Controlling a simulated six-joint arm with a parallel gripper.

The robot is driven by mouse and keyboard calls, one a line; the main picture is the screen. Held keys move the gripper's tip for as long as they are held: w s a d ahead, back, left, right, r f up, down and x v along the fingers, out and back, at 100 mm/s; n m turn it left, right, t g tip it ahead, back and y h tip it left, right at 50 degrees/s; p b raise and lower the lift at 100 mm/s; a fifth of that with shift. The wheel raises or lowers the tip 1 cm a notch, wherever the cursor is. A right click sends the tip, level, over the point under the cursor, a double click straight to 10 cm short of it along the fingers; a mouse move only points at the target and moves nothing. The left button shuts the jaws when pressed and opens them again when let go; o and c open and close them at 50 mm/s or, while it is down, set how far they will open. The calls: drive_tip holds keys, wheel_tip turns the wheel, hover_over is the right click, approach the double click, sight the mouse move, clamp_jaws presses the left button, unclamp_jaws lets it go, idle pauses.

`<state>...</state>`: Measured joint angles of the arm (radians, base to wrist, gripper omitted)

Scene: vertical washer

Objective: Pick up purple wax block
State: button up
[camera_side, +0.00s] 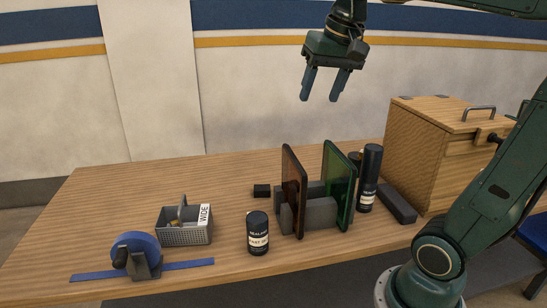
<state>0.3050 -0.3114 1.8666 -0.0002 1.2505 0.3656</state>
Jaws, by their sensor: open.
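My gripper (319,98) is open and empty, fingers pointing down, high above the back of the table. I cannot make out a purple wax block in this view. A grey basket (185,236) with a "WIDE" label holds small items that are too small to tell apart. The space behind the upright panels is partly hidden.
An amber panel (293,190) and a green panel (340,185) stand upright around grey blocks (319,214). Black canisters stand in front (257,233) and to the right (369,178). A wooden box (440,150) is at right, a blue tape reel (136,250) at left. The table's back left is clear.

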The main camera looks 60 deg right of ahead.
drive_tip(key=w+d+f+m+g, duration=0.15)
drive_tip(key=d+m, duration=0.25)
drive_tip(key=d, duration=0.5)
drive_tip(key=w+d+m+g, duration=0.1)
drive_tip(key=w+d+m, duration=0.25)
drive_tip(key=d, duration=0.55)
drive_tip(key=w+d+f+m+g, duration=0.1)
drive_tip(key=w+d+m, duration=0.1)
drive_tip(key=d+m, duration=0.5)
drive_tip(key=s+d+f+m+y, duration=0.1)
drive_tip(key=s+d+f, duration=0.15)
drive_tip(key=d, duration=0.35)
drive_tip(key=s+d+f+m, duration=0.1)
drive_tip(key=d+f, duration=0.2)
drive_tip(key=d, duration=0.2)
wheel_tip(320, 180, down, 29)
drive_tip(key=shift+d+f, duration=0.1)
drive_tip(key=shift+d, duration=0.05)
drive_tip(key=shift+f, duration=2.55)
drive_tip(key=c, duration=1.1)
